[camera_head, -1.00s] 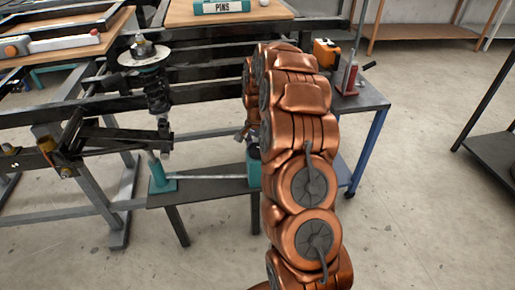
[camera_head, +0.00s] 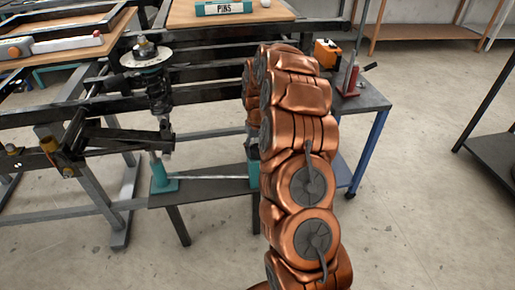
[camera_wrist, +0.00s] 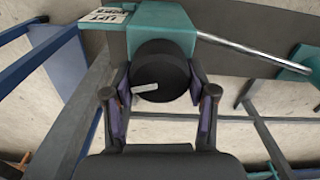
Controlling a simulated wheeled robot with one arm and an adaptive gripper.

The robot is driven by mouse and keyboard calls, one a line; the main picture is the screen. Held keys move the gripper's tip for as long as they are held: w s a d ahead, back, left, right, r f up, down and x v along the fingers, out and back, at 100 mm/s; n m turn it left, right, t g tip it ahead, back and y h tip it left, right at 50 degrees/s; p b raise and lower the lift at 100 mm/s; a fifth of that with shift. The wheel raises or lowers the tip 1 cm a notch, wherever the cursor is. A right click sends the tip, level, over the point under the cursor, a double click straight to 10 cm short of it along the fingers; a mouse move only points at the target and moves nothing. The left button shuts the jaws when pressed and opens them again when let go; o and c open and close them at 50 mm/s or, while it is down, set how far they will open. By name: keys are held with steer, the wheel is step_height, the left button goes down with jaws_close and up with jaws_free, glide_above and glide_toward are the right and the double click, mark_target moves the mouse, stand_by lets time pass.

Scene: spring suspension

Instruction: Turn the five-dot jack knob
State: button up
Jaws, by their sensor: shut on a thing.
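A round dark knob (camera_wrist: 158,65) with a pale pointer mark on its face sits in front of a teal housing (camera_wrist: 170,28) in the wrist view. My gripper (camera_wrist: 160,88) has one finger on each side of the knob and is shut on it. No dots can be made out on the knob. In the head view, part of the teal housing (camera_head: 253,158) shows beside my copper arm, which hides the gripper and knob.
A metal rod (camera_head: 215,178) runs from the housing to a teal base (camera_head: 163,180) on a low dark bench (camera_head: 205,191). A spring strut (camera_head: 157,88) stands behind at left. An orange device (camera_head: 327,52) and a red bottle jack (camera_head: 352,78) are at right.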

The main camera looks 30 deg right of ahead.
mark_target(256, 147)
steer(key=n, duration=0.7)
steer(key=shift+a+p, duration=0.15)
steer(key=shift+p, duration=0.2)
steer(key=n, duration=0.3)
steer(key=shift+n, duration=0.4)
steer(key=shift+s+a+n+p, duration=0.1)
steer(key=shift+n+p, duration=0.25)
steer(key=shift+n, duration=1.35)
steer(key=o, duration=1.2)
steer(key=shift+c, duration=0.2)
step_height(256, 147, up, 12)
